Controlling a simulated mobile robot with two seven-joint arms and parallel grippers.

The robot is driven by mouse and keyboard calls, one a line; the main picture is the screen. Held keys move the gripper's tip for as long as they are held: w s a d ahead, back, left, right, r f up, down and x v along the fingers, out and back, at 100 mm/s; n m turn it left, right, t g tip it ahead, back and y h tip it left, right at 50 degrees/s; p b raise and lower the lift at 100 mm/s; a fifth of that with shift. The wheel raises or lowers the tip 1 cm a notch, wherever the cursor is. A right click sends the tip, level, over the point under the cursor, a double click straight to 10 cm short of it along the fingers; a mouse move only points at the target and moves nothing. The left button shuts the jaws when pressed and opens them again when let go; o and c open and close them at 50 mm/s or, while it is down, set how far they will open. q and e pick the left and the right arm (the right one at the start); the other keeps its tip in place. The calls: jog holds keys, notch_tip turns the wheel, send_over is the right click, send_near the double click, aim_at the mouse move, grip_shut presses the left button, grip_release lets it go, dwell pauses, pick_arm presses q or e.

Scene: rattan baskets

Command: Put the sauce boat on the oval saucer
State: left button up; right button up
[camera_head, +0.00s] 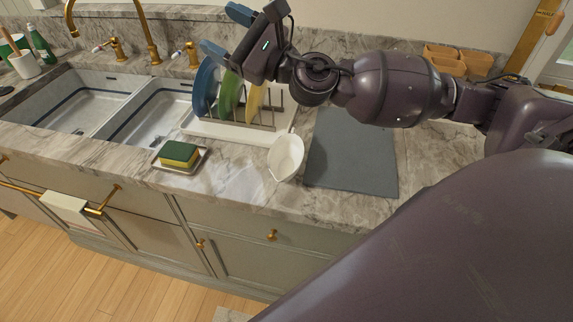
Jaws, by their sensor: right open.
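The white sauce boat (286,157) stands on the marble counter, between the sponge dish and the grey mat, its spout toward the front edge. I cannot make out a separate oval saucer; a small oblong dish (158,165) holds a green and yellow sponge (180,153). My right gripper (226,32) reaches in from the right, high above the dish rack at the back. Its blue-tipped fingers are spread apart and empty, well away from the sauce boat. My left gripper is not in view.
A rack (240,133) with blue, green and yellow plates stands behind the sauce boat. A grey mat (352,155) lies bare to its right. Two sink basins (75,100) are at the left. Brown containers (458,61) stand at the back right.

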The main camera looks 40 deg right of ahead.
jog(key=s+a+f+n+g+y, duration=0.1)
jog(key=a+f+n+g+y, duration=0.25)
jog(key=n+g, duration=0.5)
jog(key=n+g+h, duration=0.5)
jog(key=g+h, duration=0.1)
jog(key=h, duration=1.1)
send_near(293, 131)
jog(key=shift+t, duration=0.25)
jog(key=x, duration=0.5)
jog(key=shift+s+d+f, duration=0.15)
jog(key=shift+f, duration=0.05)
jog(key=shift+x, duration=2.6)
jog(key=shift+c, duration=0.2)
grip_shut()
